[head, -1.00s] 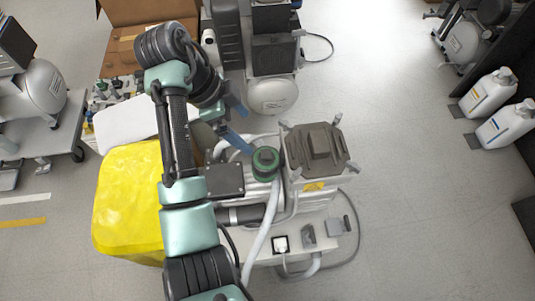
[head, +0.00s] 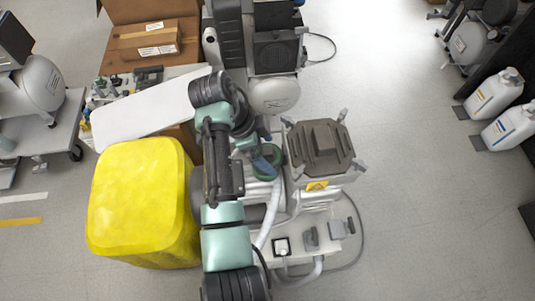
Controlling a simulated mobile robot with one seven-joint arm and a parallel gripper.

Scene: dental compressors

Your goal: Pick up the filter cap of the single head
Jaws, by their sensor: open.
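The filter cap (head: 264,176) is a round dark-green piece on the compressor, just left of its grey-brown boxy head (head: 320,148). My gripper (head: 266,158) is over the cap in the head view, with its blue fingers partly covering it. The jaws are open. I cannot tell whether the fingers touch the cap or hover above it, and my arm hides part of the area to its left.
A yellow covered bin (head: 143,205) stands close to the left of my arm. A white panel (head: 150,108) lies behind it. Another compressor with a white tank (head: 274,95) stands behind. White bottles (head: 493,95) stand at the right; the floor between is clear.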

